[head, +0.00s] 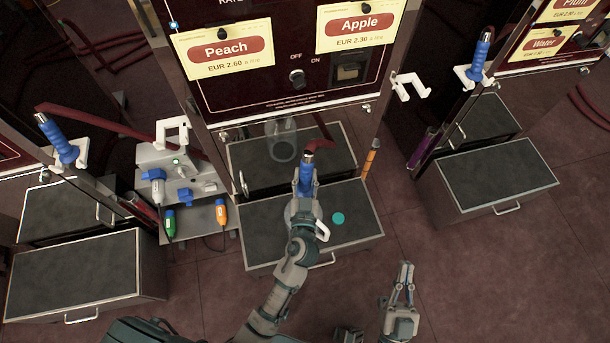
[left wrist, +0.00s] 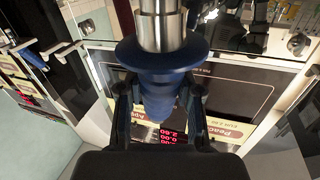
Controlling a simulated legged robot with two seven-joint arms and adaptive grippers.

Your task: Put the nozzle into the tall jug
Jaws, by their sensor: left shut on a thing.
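My left gripper (head: 305,184) is shut on the blue nozzle (head: 306,171) and holds it above the front platform of the middle pump. In the left wrist view the nozzle's blue body (left wrist: 160,95) sits between both fingers, with a blue collar and a metal tube (left wrist: 162,25) beyond. A pale jug (head: 292,213) with a white handle (head: 323,231) stands on the platform below the gripper, mostly hidden by my arm. I cannot tell whether the nozzle touches it. My right gripper (head: 404,272) is low at the right, apart from everything; its finger gap is unclear.
A teal disc (head: 338,218) lies on the platform (head: 362,211) right of the jug. A grey rack (head: 180,175) with coloured plugs stands left. Other blue nozzles (head: 58,140) hang at both sides.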

